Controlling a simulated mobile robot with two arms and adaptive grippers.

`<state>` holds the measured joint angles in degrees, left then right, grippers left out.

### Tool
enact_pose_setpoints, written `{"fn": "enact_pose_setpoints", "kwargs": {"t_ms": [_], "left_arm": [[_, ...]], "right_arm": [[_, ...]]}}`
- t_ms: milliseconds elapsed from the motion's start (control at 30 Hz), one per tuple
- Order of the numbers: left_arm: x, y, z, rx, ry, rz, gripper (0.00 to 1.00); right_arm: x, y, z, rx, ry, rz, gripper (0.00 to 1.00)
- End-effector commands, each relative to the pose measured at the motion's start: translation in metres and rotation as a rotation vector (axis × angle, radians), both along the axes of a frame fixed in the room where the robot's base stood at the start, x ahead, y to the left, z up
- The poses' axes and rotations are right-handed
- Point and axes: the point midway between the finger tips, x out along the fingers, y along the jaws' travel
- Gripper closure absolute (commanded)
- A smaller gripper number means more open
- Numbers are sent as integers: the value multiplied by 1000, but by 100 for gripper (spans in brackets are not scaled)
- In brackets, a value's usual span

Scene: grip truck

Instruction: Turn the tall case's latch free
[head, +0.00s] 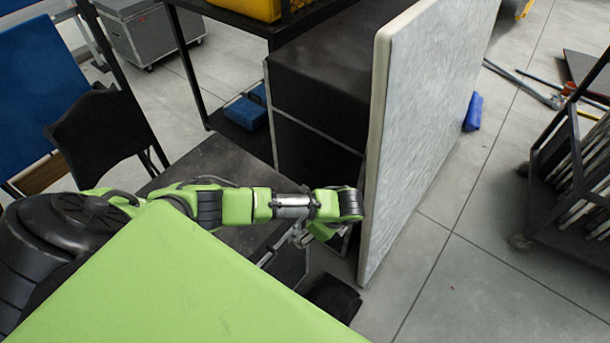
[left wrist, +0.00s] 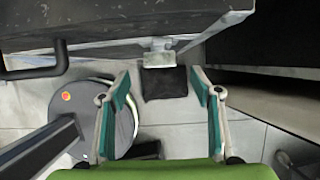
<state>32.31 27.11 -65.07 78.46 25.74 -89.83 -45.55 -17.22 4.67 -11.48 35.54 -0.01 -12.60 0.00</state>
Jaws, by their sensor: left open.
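A dark grey case (head: 215,165) stands in the head view, partly hidden behind my left arm. In the left wrist view its side (left wrist: 110,28) fills the top, with a black handle (left wrist: 35,66). A small pale metal latch (left wrist: 158,57) sits at its lower edge in that view. My left gripper (left wrist: 160,86) is open and empty, its two fingers apart on either side of the latch's line and short of it. It also shows in the head view (head: 303,237) at the case's right side, mostly hidden by the wrist. My right gripper is not in view.
A large pale panel (head: 425,120) stands upright just right of my left wrist. A black cabinet (head: 325,80) is behind it. A dark flat thing (head: 333,297) lies on the floor below. A wheeled rack (head: 575,160) stands at right. Open floor (head: 470,290) lies between panel and rack.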

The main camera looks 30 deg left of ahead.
Motion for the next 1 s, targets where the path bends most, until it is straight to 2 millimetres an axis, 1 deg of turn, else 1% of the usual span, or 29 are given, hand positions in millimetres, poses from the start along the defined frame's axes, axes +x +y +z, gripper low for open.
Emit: {"fn": "enact_pose_setpoints", "kwargs": {"t_ms": [33, 100, 200, 300, 467, 700, 733, 767, 800, 867, 1000], "left_arm": [[-1, 4, -10, 2, 3, 1, 42], [-1, 9, -22, 2, 3, 1, 42], [1, 14, -36, 0, 1, 0, 42], [1, 18, -46, 0, 1, 0, 42], [2, 21, -52, -1, -1, 0, 42], [2, 21, -53, -1, -1, 0, 42], [2, 21, -53, -1, -1, 0, 47], [2, 21, -53, -1, -1, 0, 55], [2, 21, -53, -1, -1, 0, 65], [2, 21, -53, -1, -1, 0, 80], [2, 21, -53, -1, 0, 0, 80]], "right_arm": [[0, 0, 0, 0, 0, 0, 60], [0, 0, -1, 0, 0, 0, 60], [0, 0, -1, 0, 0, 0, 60], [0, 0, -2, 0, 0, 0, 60], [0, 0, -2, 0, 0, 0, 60], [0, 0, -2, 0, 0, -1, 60], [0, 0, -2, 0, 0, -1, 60], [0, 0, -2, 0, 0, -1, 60], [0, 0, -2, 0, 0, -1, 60], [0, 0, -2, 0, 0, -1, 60], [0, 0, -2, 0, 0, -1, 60]]}}
